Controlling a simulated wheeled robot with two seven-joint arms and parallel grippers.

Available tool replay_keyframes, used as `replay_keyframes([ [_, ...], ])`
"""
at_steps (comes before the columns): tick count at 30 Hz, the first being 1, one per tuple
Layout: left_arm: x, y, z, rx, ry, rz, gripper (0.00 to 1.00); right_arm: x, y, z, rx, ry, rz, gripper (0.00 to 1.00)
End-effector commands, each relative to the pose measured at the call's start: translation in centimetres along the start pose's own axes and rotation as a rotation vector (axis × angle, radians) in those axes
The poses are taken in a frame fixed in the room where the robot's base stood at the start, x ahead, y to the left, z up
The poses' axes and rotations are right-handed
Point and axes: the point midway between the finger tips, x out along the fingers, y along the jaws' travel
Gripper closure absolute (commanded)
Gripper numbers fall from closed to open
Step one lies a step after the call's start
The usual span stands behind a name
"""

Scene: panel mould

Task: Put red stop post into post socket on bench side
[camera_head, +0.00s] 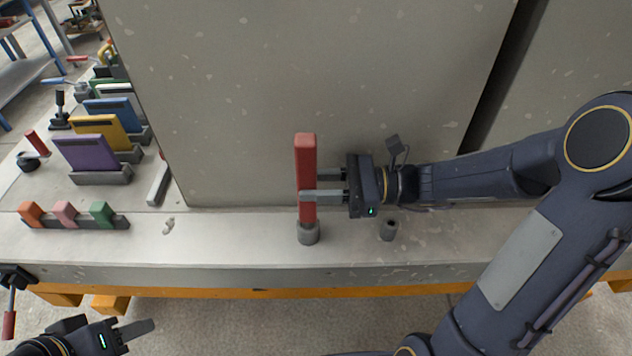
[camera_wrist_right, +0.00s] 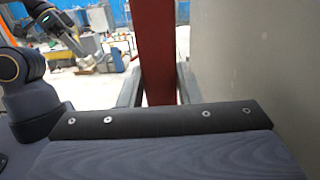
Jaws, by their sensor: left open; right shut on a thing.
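The red stop post (camera_head: 306,165) stands upright at the front of the bench, in front of the big grey panel. Its lower end meets a grey cylindrical socket (camera_head: 308,234); I cannot tell how deep it sits. My right gripper (camera_head: 322,188) comes from the right and is shut on the red stop post at mid-height. In the right wrist view the red stop post (camera_wrist_right: 156,50) stands between the two fingers. A second, empty-looking socket (camera_head: 388,229) is to the right, below the right gripper. My left gripper (camera_head: 130,332) is open and empty at the lower left, off the bench's front edge.
The large grey panel (camera_head: 320,80) rises close behind the post. On the left of the bench (camera_head: 230,228) are coloured plates in holders, such as a purple one (camera_head: 86,152), and a rack with orange, pink and green blocks (camera_head: 72,218). A red-handled clamp (camera_head: 36,145) stands further left.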

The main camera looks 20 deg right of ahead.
Motion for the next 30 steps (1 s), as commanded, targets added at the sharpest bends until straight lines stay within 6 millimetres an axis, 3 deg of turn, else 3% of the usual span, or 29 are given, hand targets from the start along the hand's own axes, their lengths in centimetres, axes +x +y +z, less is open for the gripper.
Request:
replay_keyframes([
  [21, 1.0, -0.5, 0.5, 0.000, 0.000, 0.000, 0.57, 0.0, 0.0, -1.7, -0.001, -0.002, 0.000, 1.00],
  [22, 0.9, -0.4, 0.5, 0.000, 0.000, 0.000, 0.57, 0.0, 0.0, -1.6, -0.001, -0.002, 0.000, 0.67],
  [27, 0.9, -0.4, 0.5, 0.000, 0.000, 0.000, 0.57, 0.0, 0.0, -1.6, -0.001, -0.001, 0.000, 0.44],
  [30, 0.9, -0.4, 0.5, 0.000, 0.000, 0.000, 0.57, 0.0, 0.0, -1.6, 0.000, -0.001, 0.000, 0.44],
])
